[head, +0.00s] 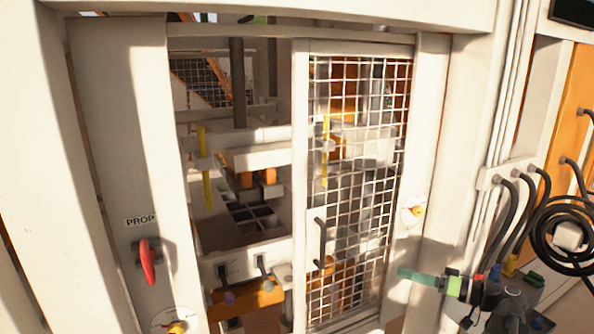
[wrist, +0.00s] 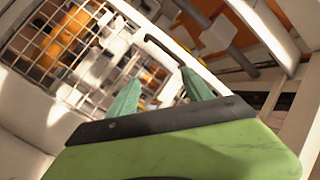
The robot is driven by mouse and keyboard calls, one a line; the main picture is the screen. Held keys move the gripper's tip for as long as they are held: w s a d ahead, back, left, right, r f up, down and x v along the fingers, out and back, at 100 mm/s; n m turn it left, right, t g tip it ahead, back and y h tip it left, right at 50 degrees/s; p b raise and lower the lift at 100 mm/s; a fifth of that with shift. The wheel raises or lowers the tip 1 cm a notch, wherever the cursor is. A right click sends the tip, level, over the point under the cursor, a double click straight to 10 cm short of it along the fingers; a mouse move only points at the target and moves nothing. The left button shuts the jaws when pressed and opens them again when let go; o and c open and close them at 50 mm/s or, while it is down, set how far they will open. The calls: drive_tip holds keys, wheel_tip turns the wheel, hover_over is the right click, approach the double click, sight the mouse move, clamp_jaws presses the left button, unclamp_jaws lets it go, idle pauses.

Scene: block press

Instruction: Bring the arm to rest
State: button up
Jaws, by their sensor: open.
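My gripper (head: 418,278) is at the lower right in the head view, level and pointing left toward the mesh door. In the wrist view my gripper (wrist: 160,95) shows two green fingers spread apart with nothing between them. The mesh door (head: 360,190) has a dark handle (head: 320,243) at its left edge, left of my gripper. The handle also shows in the wrist view (wrist: 165,48), beyond the fingertips and apart from them.
Left of the door the press opening shows a mould grid (head: 250,217) and yellow bars (head: 205,170). A red lever (head: 147,262) sits under a PROP label on the left post. A yellow-red knob (head: 417,211) is on the right post. Black hoses (head: 515,205) hang at right.

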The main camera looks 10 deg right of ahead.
drive_tip(key=w+a+f+n+g+h, duration=0.1)
drive_tip(key=a+f+g, duration=0.25)
drive_tip(key=a, duration=0.75)
drive_tip(key=w+a+f+n+g, duration=0.1)
drive_tip(key=a+f+n+g, duration=0.3)
drive_tip(key=a, duration=0.7)
drive_tip(key=w+a+f+m+g+h, duration=0.1)
drive_tip(key=a+f+g, duration=0.3)
drive_tip(key=a, duration=0.7)
drive_tip(key=s+a+f+h, duration=0.4)
drive_tip(key=f+h, duration=0.1)
drive_tip(key=f, duration=0.3)
drive_tip(key=d+f+m+h, duration=0.2)
drive_tip(key=d+m+h, duration=0.2)
drive_tip(key=d, duration=0.5)
drive_tip(key=shift+s+d+m+g+h, duration=0.15)
drive_tip(key=shift+s+m+g+h, duration=0.25)
drive_tip(key=shift+m, duration=0.1)
drive_tip(key=shift+f, duration=0.1)
